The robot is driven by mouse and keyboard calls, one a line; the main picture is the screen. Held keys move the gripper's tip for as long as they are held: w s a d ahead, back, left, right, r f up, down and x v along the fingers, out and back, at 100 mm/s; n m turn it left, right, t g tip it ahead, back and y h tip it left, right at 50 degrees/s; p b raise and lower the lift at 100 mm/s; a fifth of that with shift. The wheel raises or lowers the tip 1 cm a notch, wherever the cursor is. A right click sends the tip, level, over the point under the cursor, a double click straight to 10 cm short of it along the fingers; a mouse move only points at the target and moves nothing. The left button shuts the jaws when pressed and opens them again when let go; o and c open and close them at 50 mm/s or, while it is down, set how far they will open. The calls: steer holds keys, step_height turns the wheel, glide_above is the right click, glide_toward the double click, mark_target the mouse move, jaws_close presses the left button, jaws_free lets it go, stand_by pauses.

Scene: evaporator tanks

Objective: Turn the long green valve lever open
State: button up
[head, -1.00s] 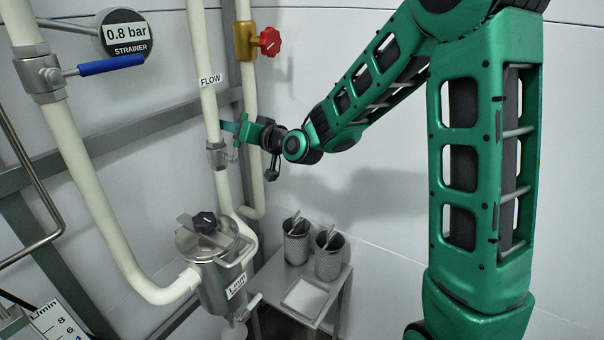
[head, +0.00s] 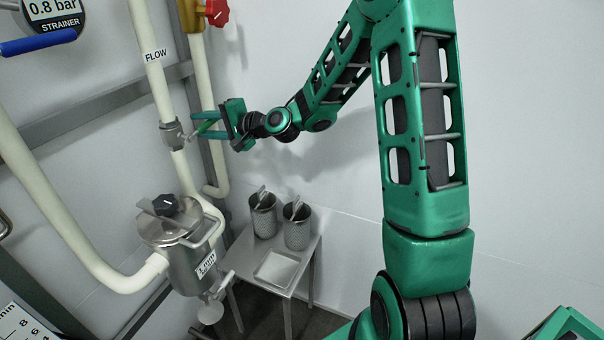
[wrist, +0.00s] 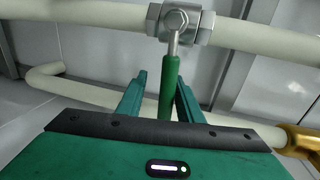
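The green valve lever (wrist: 170,92) shows in the wrist view, joined by a metal stem to the metal valve body (wrist: 180,22) on a cream pipe. It stands across the pipe. My gripper (wrist: 160,78) is open, its two green fingers on either side of the lever. The lever looks closer to the right finger; I cannot tell whether they touch. In the head view, my gripper (head: 208,126) is at the valve body (head: 172,134) below the FLOW label, fingers pointing left. The lever is hard to separate from the fingers there.
A lidded strainer tank (head: 185,250) stands below the valve. A small table (head: 290,285) holds two perforated baskets. A red-handled brass valve (head: 215,12) is above, and a blue lever (head: 38,42) is at the upper left. Pipes and grey rails run behind; the wall at right is clear.

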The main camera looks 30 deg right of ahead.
steer(key=s+d+f+n+g+h, duration=0.3)
steer(key=s+d, duration=0.5)
steer(key=s, duration=0.5)
steer(key=s+d+f+n+g+h, duration=0.2)
steer(key=s+d+f+g+h, duration=0.1)
steer(key=s+d, duration=0.6)
steer(key=shift+s+n+g+h, duration=0.45)
steer(key=shift+s+g, duration=0.35)
steer(key=shift+s, duration=1.15)
steer(key=shift+f, duration=0.1)
